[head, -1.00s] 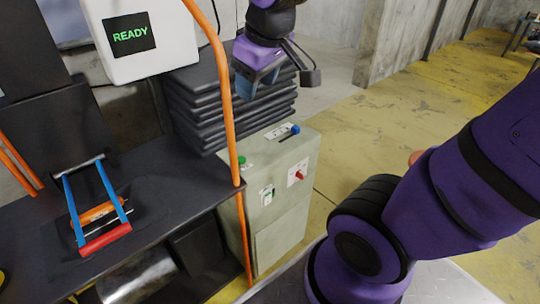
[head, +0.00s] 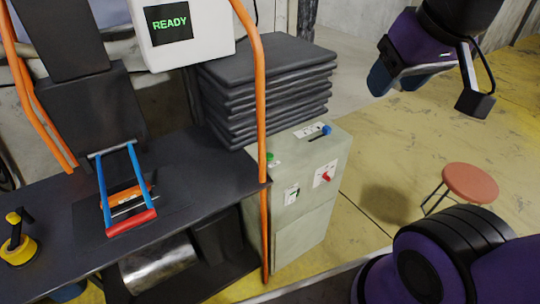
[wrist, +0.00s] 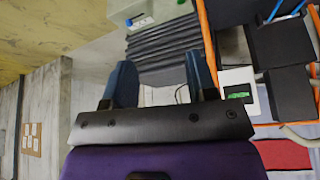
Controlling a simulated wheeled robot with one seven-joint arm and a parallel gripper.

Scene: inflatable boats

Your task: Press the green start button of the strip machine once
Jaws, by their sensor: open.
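The strip machine's grey-green cabinet (head: 300,225) stands right of the dark bench. Its green button (head: 272,158) is on the top at the left, partly behind an orange post. A blue knob (head: 326,130) and a red switch (head: 326,177) are also on the cabinet. The screen (head: 170,22) reads READY in green. My gripper (head: 396,82) is open and empty, in the air to the right of the cabinet and apart from it. In the wrist view its two blue fingers (wrist: 160,65) are spread, with the cabinet (wrist: 135,8) at the top edge.
An orange post (head: 262,120) rises at the cabinet's left front. A stack of dark sheets (head: 265,85) lies behind the button. The bench (head: 190,170) holds a blue-and-red frame (head: 128,190). A red stool (head: 470,183) stands on the open yellow floor at right.

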